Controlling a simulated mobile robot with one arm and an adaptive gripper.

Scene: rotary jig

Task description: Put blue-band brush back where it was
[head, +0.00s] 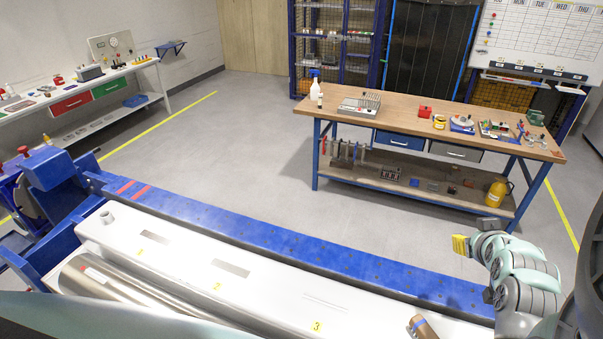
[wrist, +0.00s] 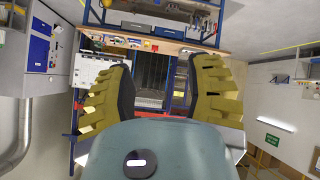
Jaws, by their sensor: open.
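A brown cylindrical object with a blue band (head: 422,328), which looks like the blue-band brush, lies at the bottom edge of the head view. It rests on the white surface (head: 270,292) near the number 3, and its lower part is cut off by the frame. My gripper (head: 461,245) is above and to the right of it, over the blue beam, apart from the brush. In the wrist view my gripper (wrist: 160,88) shows its two yellow fingers spread wide, with nothing between them. The brush is not visible there.
The white surface carries marks 1, 2 and 3, a small light cylinder (head: 106,217) and bare metal plates. A blue beam (head: 270,236) runs along its far side. A workbench (head: 405,107) with tools stands beyond open floor. A metal roll (head: 120,292) lies at lower left.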

